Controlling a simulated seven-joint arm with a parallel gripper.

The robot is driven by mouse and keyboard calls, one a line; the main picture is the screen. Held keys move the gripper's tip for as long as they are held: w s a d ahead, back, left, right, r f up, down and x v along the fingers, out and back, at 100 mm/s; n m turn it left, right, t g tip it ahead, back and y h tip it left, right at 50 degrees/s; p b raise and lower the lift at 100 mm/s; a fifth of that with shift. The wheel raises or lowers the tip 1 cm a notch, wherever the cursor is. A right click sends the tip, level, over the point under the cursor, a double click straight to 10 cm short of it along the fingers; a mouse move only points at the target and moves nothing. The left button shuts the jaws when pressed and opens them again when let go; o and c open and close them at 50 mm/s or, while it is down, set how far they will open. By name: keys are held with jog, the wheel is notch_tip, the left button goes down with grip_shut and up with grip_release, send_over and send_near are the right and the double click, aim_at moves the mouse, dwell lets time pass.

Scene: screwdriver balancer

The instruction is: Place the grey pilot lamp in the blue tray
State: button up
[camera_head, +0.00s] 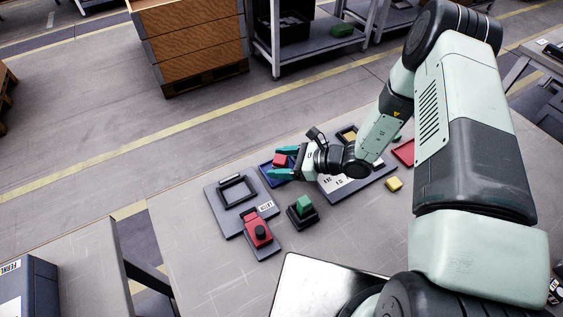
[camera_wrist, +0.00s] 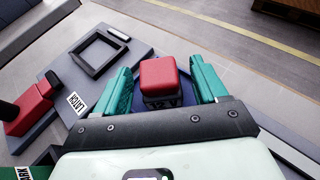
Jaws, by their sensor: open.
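My gripper (camera_head: 280,162) is open, with its two teal fingers on either side of a red block (camera_wrist: 159,74). In the wrist view there is a gap between the block and at least the right finger. The red block has a dark base and is at the blue tray (camera_head: 267,178); the fingers and block hide much of the tray. Whether the block rests in the tray or just above it I cannot tell. I cannot pick out a grey pilot lamp for certain in either view.
A grey panel with a square black frame (camera_head: 237,190) lies left of the tray. A red block with a black knob (camera_head: 258,232) and a green block on a dark base (camera_head: 303,206) stand nearer. A yellow block (camera_head: 394,184) and a red tray (camera_head: 404,152) are to the right.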

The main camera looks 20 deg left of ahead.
jog(key=v, duration=1.2)
jog(key=s+d+r+n+g+h, duration=0.1)
jog(key=s+r+n+h, duration=0.1)
jog(key=r+n, duration=0.35)
jog(key=s+d+r+n+h, duration=0.1)
jog(key=r+n+h, duration=0.1)
jog(key=r, duration=0.7)
jog(key=s+d+r+n+g+h, duration=0.1)
jog(key=s+r+n+h, duration=0.15)
jog(key=r, duration=0.55)
jog(key=s+d+r+n+t+h, duration=0.3)
jog(key=s+d+r+n, duration=0.1)
jog(key=r, duration=0.4)
jog(key=s+d+r+n+t+h, duration=0.4)
jog(key=s+d+r, duration=0.2)
jog(key=s+r, duration=0.2)
jog(key=shift+s+t, duration=0.3)
jog(key=shift+s, duration=0.3)
